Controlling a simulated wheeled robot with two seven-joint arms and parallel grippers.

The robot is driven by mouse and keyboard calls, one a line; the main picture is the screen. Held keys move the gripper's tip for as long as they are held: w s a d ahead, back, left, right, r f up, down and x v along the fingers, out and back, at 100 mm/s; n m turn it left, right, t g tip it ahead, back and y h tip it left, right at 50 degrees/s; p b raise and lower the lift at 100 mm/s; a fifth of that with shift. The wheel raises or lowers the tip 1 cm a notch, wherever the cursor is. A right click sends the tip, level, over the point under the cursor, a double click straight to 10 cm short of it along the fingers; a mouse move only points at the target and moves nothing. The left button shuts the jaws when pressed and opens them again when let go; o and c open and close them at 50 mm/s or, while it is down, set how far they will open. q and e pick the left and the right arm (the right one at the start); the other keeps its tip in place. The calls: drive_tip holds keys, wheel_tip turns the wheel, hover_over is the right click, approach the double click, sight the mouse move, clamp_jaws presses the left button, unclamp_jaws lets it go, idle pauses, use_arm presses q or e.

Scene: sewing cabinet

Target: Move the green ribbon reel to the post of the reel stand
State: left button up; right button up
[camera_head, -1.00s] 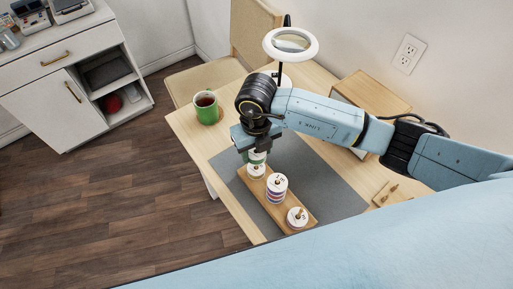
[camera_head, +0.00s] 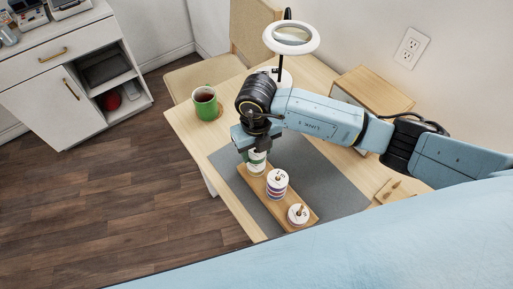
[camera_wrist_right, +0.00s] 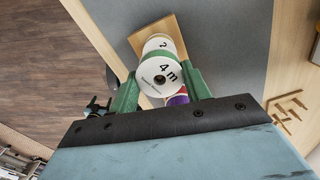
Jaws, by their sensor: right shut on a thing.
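The green ribbon reel (camera_head: 257,156) is held between the fingers of my right gripper (camera_head: 256,150). In the right wrist view, its white flange marked "4 m" (camera_wrist_right: 161,76) faces the camera, between the two green fingers. The wooden reel stand (camera_head: 310,221) lies on the grey mat. The held reel is over its far end, close above a white-flanged reel (camera_head: 256,169) there; I cannot tell whether they touch. A striped reel (camera_head: 277,184) is mid-stand and a white-topped reel (camera_head: 298,215) is at the near end. My left gripper is out of view.
A green mug (camera_head: 206,107) stands on a coaster at the table's left. A ring magnifier lamp (camera_head: 291,38) and a wooden box (camera_head: 374,92) are behind. A small wooden board with pegs (camera_head: 390,190) lies at the right. The grey mat (camera_head: 325,178) is clear right of the stand.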

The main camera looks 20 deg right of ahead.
drive_tip(key=o, duration=1)
wheel_tip(320, 180, up, 13)
drive_tip(key=shift+r, duration=0.2)
